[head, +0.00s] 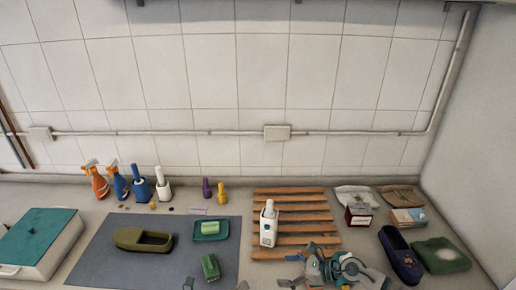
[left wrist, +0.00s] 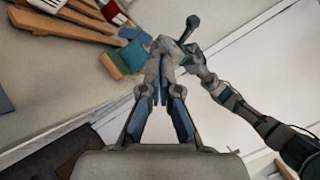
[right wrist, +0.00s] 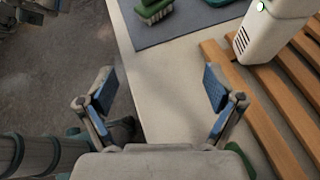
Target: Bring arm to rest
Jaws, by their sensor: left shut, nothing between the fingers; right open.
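My right gripper (head: 297,271) reaches in from the right along the front of the counter, in front of the wooden slats. In the right wrist view its blue-padded fingers (right wrist: 160,85) stand wide apart with nothing between them. My left gripper (head: 243,286) barely shows at the bottom edge of the head view; most of it is cut off. In the left wrist view its fingers (left wrist: 162,85) are together and empty. Neither gripper holds anything.
A dark blue shoe (head: 400,255) stands right of my right arm.

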